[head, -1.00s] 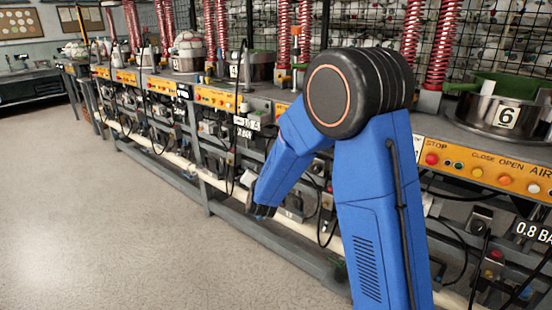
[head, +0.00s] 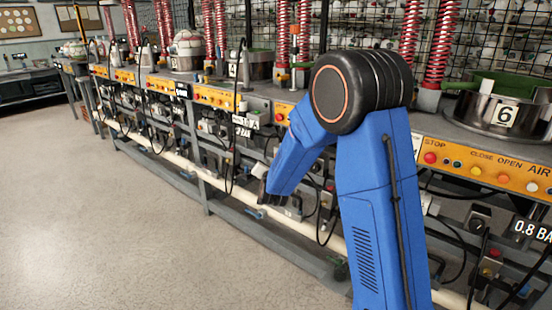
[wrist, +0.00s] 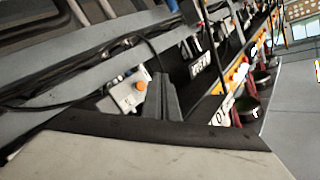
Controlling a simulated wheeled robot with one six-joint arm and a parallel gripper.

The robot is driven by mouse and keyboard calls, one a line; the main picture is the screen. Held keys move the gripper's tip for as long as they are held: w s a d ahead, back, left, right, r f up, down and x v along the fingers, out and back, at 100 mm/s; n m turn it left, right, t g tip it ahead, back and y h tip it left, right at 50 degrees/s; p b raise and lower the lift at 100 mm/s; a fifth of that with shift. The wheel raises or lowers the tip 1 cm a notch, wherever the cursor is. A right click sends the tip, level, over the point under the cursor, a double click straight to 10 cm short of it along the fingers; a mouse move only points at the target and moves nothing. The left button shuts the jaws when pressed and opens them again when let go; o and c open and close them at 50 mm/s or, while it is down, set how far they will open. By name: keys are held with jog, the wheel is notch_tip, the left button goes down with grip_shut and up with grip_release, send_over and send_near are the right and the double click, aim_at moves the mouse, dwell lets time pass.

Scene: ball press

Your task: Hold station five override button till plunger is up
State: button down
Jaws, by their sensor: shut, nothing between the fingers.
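In the wrist view my gripper (wrist: 162,85) is shut and empty. Its dark fingers reach up beside a light grey box (wrist: 127,97) with an orange button (wrist: 141,84). The fingers overlap the box's right side in the picture; I cannot tell whether they touch it. No station number is readable on this box. In the head view my blue arm bends down and left under the bench, and its end is mostly hidden. My elbow covers the middle of the bench where station five's vessel and panel would show, so its plunger cannot be made out.
Station 6's vessel (head: 506,117) and its orange panel (head: 487,168) stand to the right. Station 4's panel (head: 213,97) is on the left. Cables, small boxes and a pale pipe (head: 290,222) run below the bench. The floor (head: 130,220) at left is clear.

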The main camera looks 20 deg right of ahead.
jog(key=shift+w+d, duration=0.85)
jog(key=shift+d, duration=0.3)
jog(key=shift+d, duration=0.1)
dwell(1.2)
jog(key=shift+w+d, duration=0.25)
jog(key=shift+w+d, duration=0.25)
jog(key=shift+d, duration=0.15)
dwell(1.2)
jog(key=shift+a, duration=0.1)
jog(key=shift+s+a, duration=0.55)
jog(key=shift+a, duration=0.05)
jog(key=s+a, duration=0.1)
jog(key=a, duration=0.1)
jog(key=s+a, duration=0.2)
dwell(0.7)
